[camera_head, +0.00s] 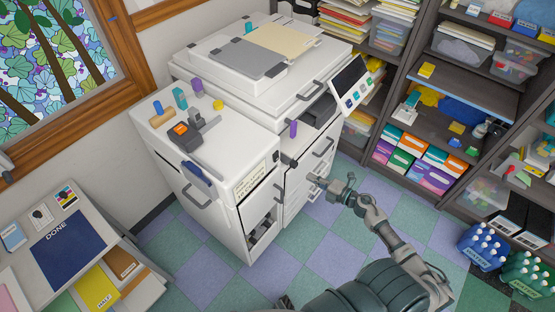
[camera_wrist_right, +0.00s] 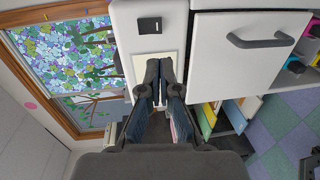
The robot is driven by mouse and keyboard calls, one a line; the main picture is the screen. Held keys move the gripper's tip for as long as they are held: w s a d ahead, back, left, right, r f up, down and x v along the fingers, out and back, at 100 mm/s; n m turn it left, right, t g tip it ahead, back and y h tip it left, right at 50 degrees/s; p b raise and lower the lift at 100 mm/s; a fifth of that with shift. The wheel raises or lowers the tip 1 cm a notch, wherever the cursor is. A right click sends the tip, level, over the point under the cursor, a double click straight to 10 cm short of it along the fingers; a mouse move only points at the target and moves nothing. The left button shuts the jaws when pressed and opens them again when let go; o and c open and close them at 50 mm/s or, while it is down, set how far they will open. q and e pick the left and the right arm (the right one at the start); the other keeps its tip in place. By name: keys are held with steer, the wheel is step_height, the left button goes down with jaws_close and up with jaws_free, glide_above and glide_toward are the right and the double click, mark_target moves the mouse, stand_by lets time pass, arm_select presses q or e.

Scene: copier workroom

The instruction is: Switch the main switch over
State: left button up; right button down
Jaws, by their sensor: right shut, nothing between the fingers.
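The main switch looks to be the small black rocker (camera_head: 276,156) on the front of the white copier's left cabinet, above and right of a printed label (camera_head: 250,180). In the right wrist view the black switch (camera_wrist_right: 150,25) sits on a white panel, beyond the fingertips. My right gripper (camera_head: 313,182) is shut and empty, in front of the copier and apart from the switch, to its lower right in the head view. Its closed fingers (camera_wrist_right: 160,68) overlap the pale label in the wrist view. I cannot tell which way the switch is set. My left gripper is not in view.
The copier's cabinet door handle (camera_head: 196,197) and drawers (camera_head: 318,160) are close by. A stapler-like device (camera_head: 186,137) and small coloured items lie on the cabinet top. A paper table (camera_head: 75,235) stands at left, shelves (camera_head: 440,110) at right. Checkered floor (camera_head: 330,235) is open in front.

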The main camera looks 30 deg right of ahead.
steer(key=d, duration=0.1)
glide_toward(276, 161)
steer(key=p+x, duration=0.1)
steer(key=x, duration=0.6)
steer(key=shift+w+f, duration=0.15)
steer(key=shift+w, duration=0.1)
arm_select(q)
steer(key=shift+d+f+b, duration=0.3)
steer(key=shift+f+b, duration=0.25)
steer(key=shift+b, duration=0.5)
arm_select(e)
steer(key=shift+w+d+f+t, duration=0.2)
steer(key=shift+d+t, duration=0.1)
steer(key=shift+d, duration=0.05)
